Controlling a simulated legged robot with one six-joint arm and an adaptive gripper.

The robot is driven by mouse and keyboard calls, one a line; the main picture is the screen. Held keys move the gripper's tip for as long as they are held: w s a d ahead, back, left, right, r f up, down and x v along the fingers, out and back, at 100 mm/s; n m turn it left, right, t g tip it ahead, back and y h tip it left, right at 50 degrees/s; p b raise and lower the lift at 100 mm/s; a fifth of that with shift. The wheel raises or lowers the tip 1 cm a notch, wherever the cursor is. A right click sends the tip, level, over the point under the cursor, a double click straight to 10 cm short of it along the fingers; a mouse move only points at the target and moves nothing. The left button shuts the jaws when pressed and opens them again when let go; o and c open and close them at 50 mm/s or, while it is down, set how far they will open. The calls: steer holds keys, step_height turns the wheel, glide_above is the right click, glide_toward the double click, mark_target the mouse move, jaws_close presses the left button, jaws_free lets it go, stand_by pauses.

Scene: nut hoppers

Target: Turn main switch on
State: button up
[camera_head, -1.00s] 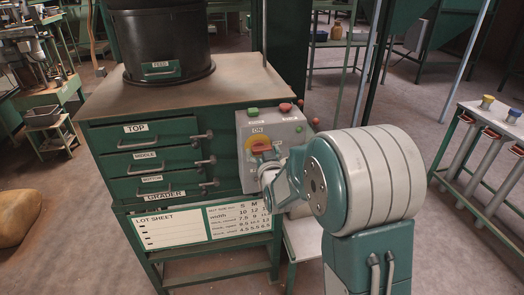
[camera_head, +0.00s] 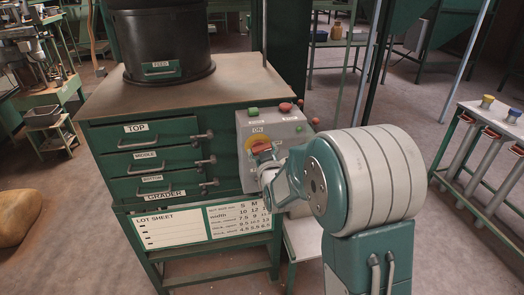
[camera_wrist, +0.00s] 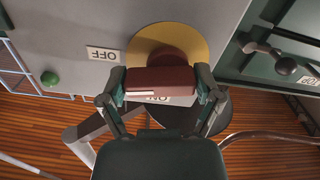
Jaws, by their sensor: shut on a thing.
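The main switch is a red handle (camera_head: 262,148) on a round yellow plate (camera_head: 249,143), set in the grey control panel (camera_head: 284,128) at the grader's right side. In the wrist view the red handle (camera_wrist: 160,80) lies across the picture in front of the yellow plate (camera_wrist: 195,38). My gripper (camera_wrist: 160,90) has a finger at each end of the handle and is shut on it; it also shows in the head view (camera_head: 266,162).
A green button (camera_head: 253,112) and a red button (camera_head: 285,107) sit on the panel's top. Drawers with protruding handles (camera_head: 204,160) are left of the panel. A black hopper (camera_head: 160,45) stands on the cabinet. A low white table (camera_head: 303,238) is beneath the panel.

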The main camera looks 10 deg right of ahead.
steer(key=n, duration=0.4)
steer(key=shift+a+r+n, duration=0.1)
steer(key=shift+r+n, duration=0.05)
steer(key=shift+n, duration=0.15)
steer(key=n, duration=0.3)
steer(key=shift+a+r+n, duration=0.1)
steer(key=shift+n, duration=0.3)
steer(key=n, duration=0.4)
steer(key=shift+a, duration=0.1)
steer(key=shift+a+n, duration=0.1)
steer(key=shift+n, duration=1.4)
steer(key=o, duration=0.9)
steer(key=shift+a, duration=0.1)
